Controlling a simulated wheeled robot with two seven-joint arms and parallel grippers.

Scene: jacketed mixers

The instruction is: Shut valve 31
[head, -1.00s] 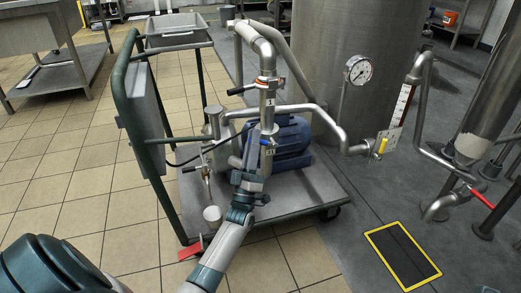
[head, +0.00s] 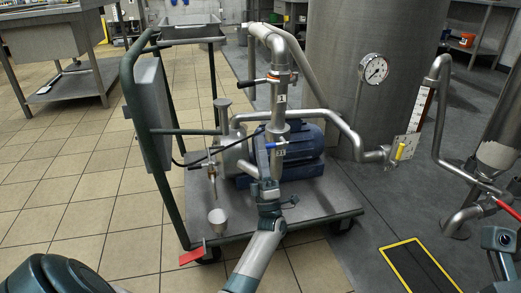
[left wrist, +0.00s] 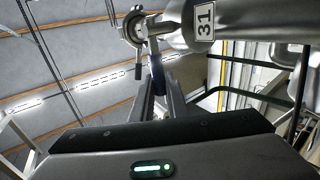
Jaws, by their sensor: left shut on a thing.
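Valve 31 sits low on the upright steel pipe (head: 280,125) of the cart, in front of the blue motor. Its plate (head: 280,153) carries the number, which reads clearly as 31 in the left wrist view (left wrist: 205,20). In the left wrist view the dark blue lever (left wrist: 157,72) stands between my finger bars. My left gripper (head: 263,158) comes up from below and is shut on this lever. The fingers partly hide the lever and valve body. My right gripper's fingers are not visible.
A black-handled valve (head: 272,79) sits higher on the same pipe. A lever valve (head: 210,165) stands to the left. The green cart rail (head: 150,150) rises at left. A tank gauge (head: 374,70) and yellow handle (head: 400,151) are at right. Tiled floor is clear at left.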

